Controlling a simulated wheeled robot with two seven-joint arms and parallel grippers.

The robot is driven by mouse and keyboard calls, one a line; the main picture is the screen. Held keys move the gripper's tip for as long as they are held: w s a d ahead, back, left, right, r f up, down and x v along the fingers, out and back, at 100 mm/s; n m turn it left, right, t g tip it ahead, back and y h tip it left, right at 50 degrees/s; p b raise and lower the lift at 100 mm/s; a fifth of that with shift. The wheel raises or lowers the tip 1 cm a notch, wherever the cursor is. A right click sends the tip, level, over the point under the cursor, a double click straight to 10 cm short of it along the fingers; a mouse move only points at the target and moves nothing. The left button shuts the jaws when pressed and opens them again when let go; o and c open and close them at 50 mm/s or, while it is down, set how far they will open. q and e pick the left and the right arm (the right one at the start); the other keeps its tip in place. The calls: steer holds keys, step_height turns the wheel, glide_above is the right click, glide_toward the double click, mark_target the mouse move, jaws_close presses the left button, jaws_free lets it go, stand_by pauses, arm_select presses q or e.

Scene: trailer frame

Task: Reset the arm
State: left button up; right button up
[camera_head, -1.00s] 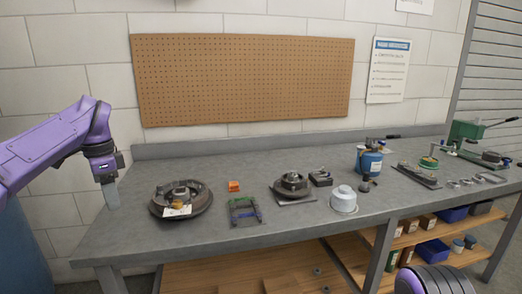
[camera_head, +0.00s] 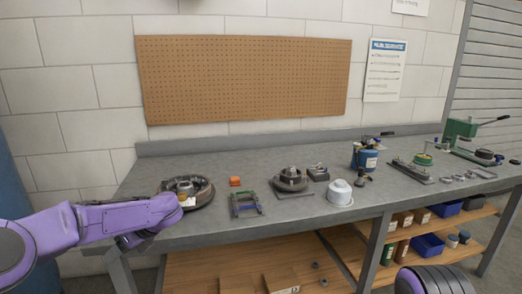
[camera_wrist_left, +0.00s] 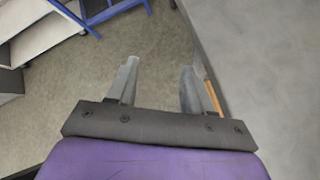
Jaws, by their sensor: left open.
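My left arm comes in low from the left in the head view, in front of the bench's front-left edge. Its fingers are not clear there. In the left wrist view my left gripper (camera_wrist_left: 159,75) is open with nothing between its two grey fingers. They hang over the floor, just beside the grey bench top (camera_wrist_left: 265,60). My right gripper is not in view.
A blue frame (camera_wrist_left: 107,12) stands on the floor.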

arm_select(q)
steer(key=s+d+f+m+t, duration=0.2)
steer(key=s+f+m+t, duration=0.3)
steer(key=f+m, duration=0.7)
steer(key=s+d+f+m+t, duration=0.25)
steer(key=s+f+m, duration=0.45)
steer(key=f+m, duration=0.6)
steer(key=s+d+f+m+g+h, duration=0.1)
steer(key=s+f+m+h, duration=0.1)
steer(key=s+m, duration=0.7)
steer(key=s+d+f+m+g+h, duration=0.2)
steer(key=s+m, duration=0.7)
steer(key=s, duration=0.8)
steer(key=shift+f+h+p, duration=0.35)
steer(key=shift+f+h, duration=0.1)
steer(key=shift+h, duration=0.55)
steer(key=shift+g, duration=0.25)
steer(key=shift+c, duration=0.7)
steer(key=shift+w+d, duration=0.1)
steer(key=shift+d, duration=0.05)
